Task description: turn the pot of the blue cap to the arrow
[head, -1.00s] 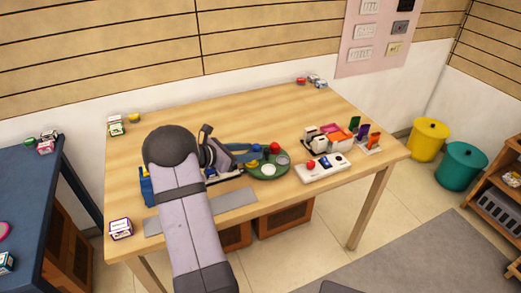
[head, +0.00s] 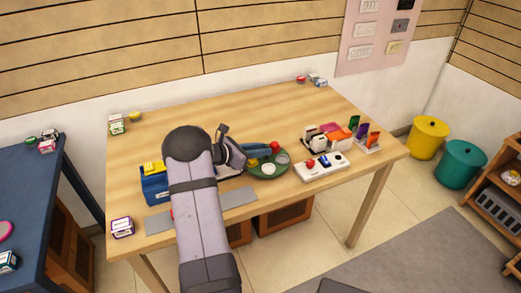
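A round green plate (head: 266,177) on the table bears several small round capped things. A red cap (head: 274,146) is at its back, a yellow cap (head: 253,162) at its left, and a white cap (head: 268,170) and a grey cap (head: 282,158) at its front and right. A blue shape (head: 257,149) shows at the plate's back left, by my gripper's end; I cannot tell if it is a cap or a finger. My gripper (head: 248,154) is low at the plate's left edge. Its fingertips are unclear. No arrow can be made out.
A white panel (head: 312,174) with red and blue parts stands right of the plate. Behind it are a white-and-black device (head: 313,138) and coloured upright pieces (head: 373,140). A blue box (head: 153,188) with a yellow top stands left of my arm. The table's back middle is clear.

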